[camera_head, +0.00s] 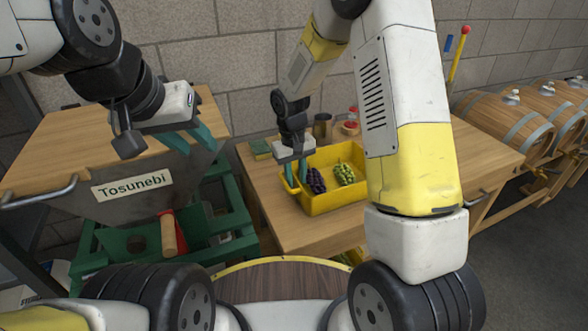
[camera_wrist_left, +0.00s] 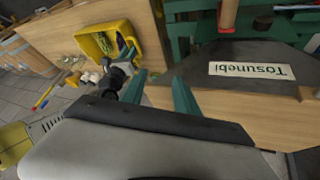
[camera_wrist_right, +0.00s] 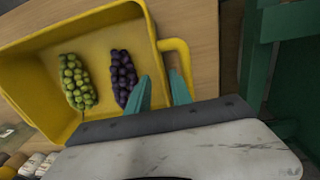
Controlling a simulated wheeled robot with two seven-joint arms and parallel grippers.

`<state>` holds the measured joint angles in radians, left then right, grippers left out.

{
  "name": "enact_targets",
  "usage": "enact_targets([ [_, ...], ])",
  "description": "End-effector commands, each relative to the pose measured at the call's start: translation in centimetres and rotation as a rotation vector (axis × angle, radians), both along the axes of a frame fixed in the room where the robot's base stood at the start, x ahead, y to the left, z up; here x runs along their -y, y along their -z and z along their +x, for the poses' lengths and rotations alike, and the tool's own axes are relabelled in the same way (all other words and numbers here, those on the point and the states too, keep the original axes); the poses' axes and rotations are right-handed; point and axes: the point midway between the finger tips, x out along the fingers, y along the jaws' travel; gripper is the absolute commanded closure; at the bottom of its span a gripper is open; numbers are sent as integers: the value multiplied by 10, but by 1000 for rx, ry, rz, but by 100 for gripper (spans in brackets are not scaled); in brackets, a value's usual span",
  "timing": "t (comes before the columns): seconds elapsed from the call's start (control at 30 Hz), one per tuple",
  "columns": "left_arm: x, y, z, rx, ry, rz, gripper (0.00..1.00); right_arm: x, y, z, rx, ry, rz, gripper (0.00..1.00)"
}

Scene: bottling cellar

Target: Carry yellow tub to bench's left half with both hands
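The yellow tub (camera_head: 334,205) stands on the wooden bench (camera_head: 285,235), with a bunch of green grapes (camera_wrist_right: 75,82) and a bunch of purple grapes (camera_wrist_right: 123,75) inside. My right gripper (camera_head: 296,178) is at the tub's left end, fingers pointing down. In the right wrist view its fingers are apart beside the tub's looped handle (camera_wrist_right: 178,50); whether they straddle the rim or handle, I cannot tell. My left gripper (camera_head: 193,140) is open and empty, in front of the grey panel labelled Tosunebi, well left of the tub. My right arm hides the tub's right end in the head view.
A green frame (camera_head: 235,225) with a red-and-wood-handled tool (camera_head: 170,236) stands left of the bench. Wooden barrels (camera_head: 510,120) stand at the right.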

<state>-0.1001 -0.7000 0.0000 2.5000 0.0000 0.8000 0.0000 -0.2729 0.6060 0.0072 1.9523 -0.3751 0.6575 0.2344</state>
Motion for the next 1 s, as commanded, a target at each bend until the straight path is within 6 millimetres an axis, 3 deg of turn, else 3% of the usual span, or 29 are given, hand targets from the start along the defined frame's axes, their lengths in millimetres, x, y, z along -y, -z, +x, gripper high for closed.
enact_targets([
  [0.2,0,0,0,0,0,0,64,-3,-49,0,4,0,1,74],
  [0.53,0,0,0,0,0,0,64,-3,-88,-3,8,5,5,74],
  [0.63,0,0,0,0,0,0,64,6,-111,-11,34,24,25,74],
  [0.77,0,0,0,0,0,0,64,28,-157,-35,103,69,76,74],
  [1.0,0,0,0,0,0,0,64,68,-230,-106,255,160,187,74],
])
